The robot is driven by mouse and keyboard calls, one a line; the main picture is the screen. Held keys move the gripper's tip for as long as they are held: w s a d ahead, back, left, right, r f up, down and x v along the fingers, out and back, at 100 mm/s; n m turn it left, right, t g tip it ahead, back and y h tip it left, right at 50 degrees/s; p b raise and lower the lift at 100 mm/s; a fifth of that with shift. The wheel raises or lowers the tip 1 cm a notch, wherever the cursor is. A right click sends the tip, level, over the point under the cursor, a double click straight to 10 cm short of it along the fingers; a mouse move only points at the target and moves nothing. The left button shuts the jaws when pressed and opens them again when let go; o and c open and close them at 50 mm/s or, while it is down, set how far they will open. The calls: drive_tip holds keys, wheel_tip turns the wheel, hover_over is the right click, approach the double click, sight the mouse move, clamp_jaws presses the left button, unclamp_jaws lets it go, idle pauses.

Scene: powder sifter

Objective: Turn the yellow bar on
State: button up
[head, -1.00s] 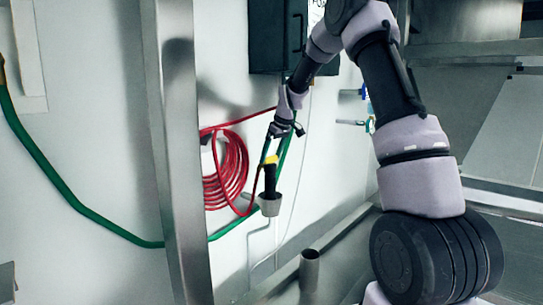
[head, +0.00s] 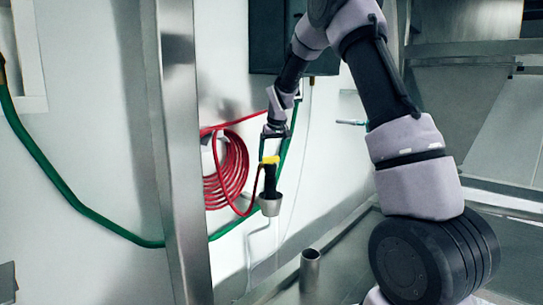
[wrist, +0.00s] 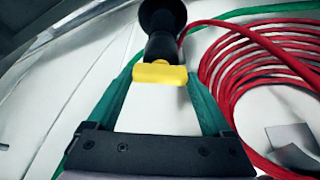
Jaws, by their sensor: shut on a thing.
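The yellow bar (head: 269,160) sits on top of a black handle or nozzle (head: 270,180), which stands in a grey cup-shaped holder (head: 270,206) by the wall. In the wrist view the yellow bar (wrist: 160,74) lies crosswise between the tips of two green fingers. My gripper (wrist: 160,80) is shut on the bar, with a fingertip at each end. In the head view my gripper (head: 270,155) reaches down to the bar from above; the finger contact is too small to make out there.
A coiled red hose (head: 228,172) hangs on the wall just left of the bar. A green hose (head: 75,200) runs along the wall. A metal post (head: 178,150) stands left, a short open pipe (head: 310,270) in front and a dark box (head: 272,40) above.

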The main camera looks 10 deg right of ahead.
drive_tip(key=m+h, duration=0.1)
drive_tip(key=m, duration=0.3)
drive_tip(key=m+h, duration=0.1)
drive_tip(key=m, duration=0.1)
drive_tip(key=shift+a+h, duration=0.25)
drive_tip(key=shift+h, duration=0.05)
drive_tip(key=m+g+h, duration=0.1)
drive_tip(key=m, duration=0.2)
drive_tip(key=m+h, duration=0.1)
drive_tip(key=m, duration=0.2)
drive_tip(key=shift+w+a+m+g, duration=0.1)
drive_tip(key=shift+m+g, duration=0.3)
drive_tip(key=o, duration=1.1)
drive_tip(key=shift+o, duration=0.2)
drive_tip(key=v, duration=1)
drive_tip(key=shift+r, duration=0.4)
